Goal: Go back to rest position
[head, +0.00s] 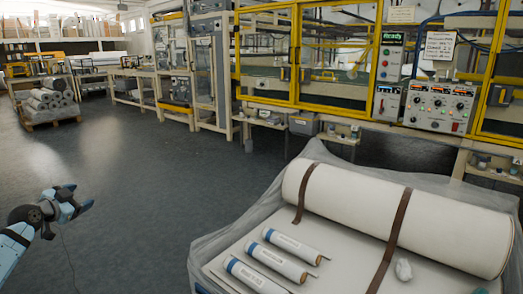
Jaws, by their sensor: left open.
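My left gripper (80,198) shows at the lower left of the head view, at the end of my blue and black arm. It is held over the open grey floor, apart from everything, and its jaws are open and empty. My right gripper is not in the view. A large white wadding roll (385,212) with two brown straps lies at the lower right on a plastic-wrapped bed (222,238). Three small white rolls with blue bands, such as the middle one (276,259), lie on the bed in front of it.
A yellow-framed machine with a control panel (438,106) stands behind the bed. A pallet of rolls (47,103) stands far left. The floor (140,160) between is clear.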

